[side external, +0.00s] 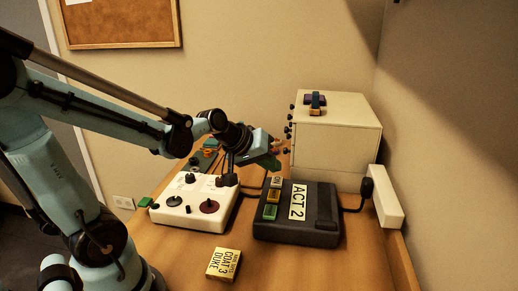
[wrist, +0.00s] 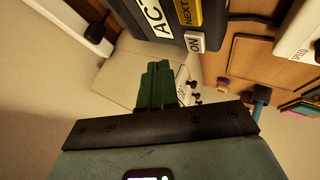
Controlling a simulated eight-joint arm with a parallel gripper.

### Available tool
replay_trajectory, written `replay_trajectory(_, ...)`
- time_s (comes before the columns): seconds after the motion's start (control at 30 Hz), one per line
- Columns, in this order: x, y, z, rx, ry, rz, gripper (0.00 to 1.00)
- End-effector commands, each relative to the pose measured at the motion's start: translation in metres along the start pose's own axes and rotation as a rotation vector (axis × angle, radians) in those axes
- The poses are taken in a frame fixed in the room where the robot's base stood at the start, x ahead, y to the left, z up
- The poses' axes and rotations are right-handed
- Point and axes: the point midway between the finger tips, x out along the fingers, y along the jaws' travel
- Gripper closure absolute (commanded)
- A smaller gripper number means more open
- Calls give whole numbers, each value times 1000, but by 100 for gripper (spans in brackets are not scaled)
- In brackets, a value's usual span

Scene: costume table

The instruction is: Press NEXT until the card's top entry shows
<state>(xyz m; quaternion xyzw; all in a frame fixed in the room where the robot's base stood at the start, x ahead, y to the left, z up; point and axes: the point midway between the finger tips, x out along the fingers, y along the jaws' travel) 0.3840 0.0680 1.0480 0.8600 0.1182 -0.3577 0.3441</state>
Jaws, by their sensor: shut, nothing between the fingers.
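A dark box (side external: 325,231) with a white display panel reading ACT 2 (side external: 298,201) sits on the wooden table. Along its left side are a pale ON button (side external: 277,182), a yellow button (side external: 273,196) and a green button (side external: 270,212). In the wrist view the yellow button reads NEXT (wrist: 186,10), beside the ON button (wrist: 195,42). A cream card (side external: 223,264) lies flat near the front; its top line is too small to read, with COAT 3 and DUKE below. My gripper (side external: 270,163) is shut and empty, above and behind the buttons. Its green fingers (wrist: 154,85) are together.
A white control box (side external: 220,189) with dark knobs stands left of the dark box. A cream cabinet (side external: 340,135) with small items on top (side external: 316,103) stands behind. A white power strip (side external: 386,205) with a plugged cord is at right. Bare table lies around the card.

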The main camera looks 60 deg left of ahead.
Motion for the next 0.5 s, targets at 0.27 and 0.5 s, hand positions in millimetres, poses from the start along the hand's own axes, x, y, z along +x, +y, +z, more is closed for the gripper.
replay_trajectory(0.27,-6,5,-5,0,0,0,100)
replay_trajectory(0.5,-23,17,-17,0,0,0,100)
